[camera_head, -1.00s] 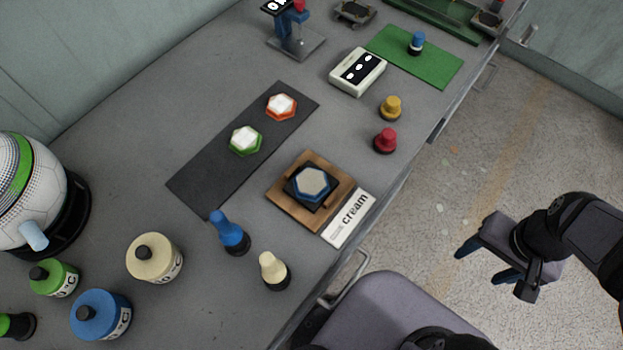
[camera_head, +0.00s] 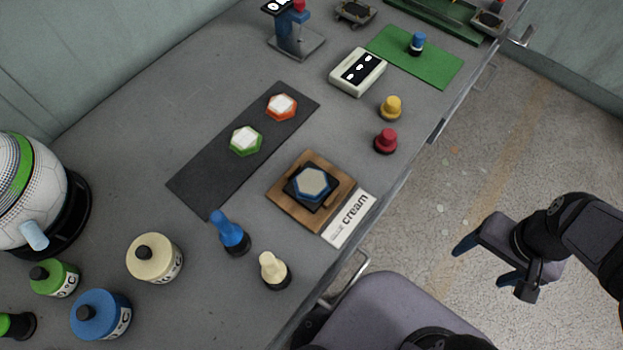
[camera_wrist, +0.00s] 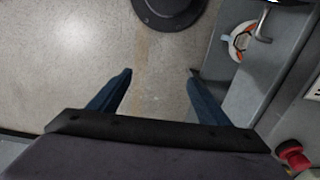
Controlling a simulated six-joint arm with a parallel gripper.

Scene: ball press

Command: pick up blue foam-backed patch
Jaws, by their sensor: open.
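The blue foam-backed patch (camera_head: 312,184) is a hexagon with a grey top and a blue edge. It lies on a black pad in the wooden holder (camera_head: 288,207) near the bench's front edge. My gripper (camera_head: 484,262) is open and empty, off the bench to the right of the patch and over the floor. In the wrist view its two blue fingers (camera_wrist: 160,74) stand apart with only floor between them. I cannot make out the patch in the wrist view.
A card reading "cream" (camera_head: 348,218) lies beside the holder. Orange (camera_head: 282,106) and green (camera_head: 245,140) hexagons lie on a dark mat (camera_head: 200,187). A blue-handled stamp (camera_head: 229,233), a cream one (camera_head: 273,271) and a red knob (camera_head: 386,140) stand near the holder.

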